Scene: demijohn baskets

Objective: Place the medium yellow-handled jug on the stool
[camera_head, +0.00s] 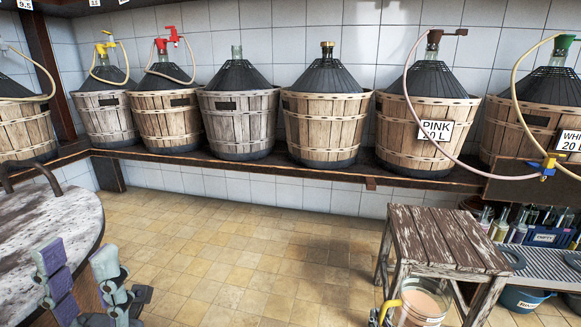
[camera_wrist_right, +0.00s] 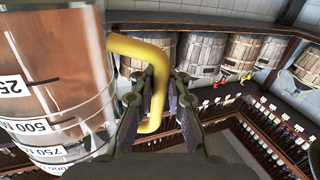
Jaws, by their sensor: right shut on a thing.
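The jug (camera_head: 422,303) is clear with a yellow handle and pinkish contents, at the bottom edge of the head view, in front of the stool (camera_head: 440,238). In the right wrist view the jug (camera_wrist_right: 50,95) fills the left side, with volume marks on its wall. My right gripper (camera_wrist_right: 158,85) is shut on its yellow handle (camera_wrist_right: 135,47). The stool has a worn brown slatted top, bare where visible. The jug overlaps the stool's near legs in the picture; its base is cut off. My left gripper (camera_head: 77,262) is open and empty, at lower left.
A round marble-like table (camera_head: 45,235) stands at left. A shelf along the wall bears several wooden baskets (camera_head: 238,125) with demijohns. A hose (camera_head: 445,172) hangs above and behind the stool. Bottles and a blue tub (camera_head: 525,299) are right of it. The tiled floor (camera_head: 240,250) is clear.

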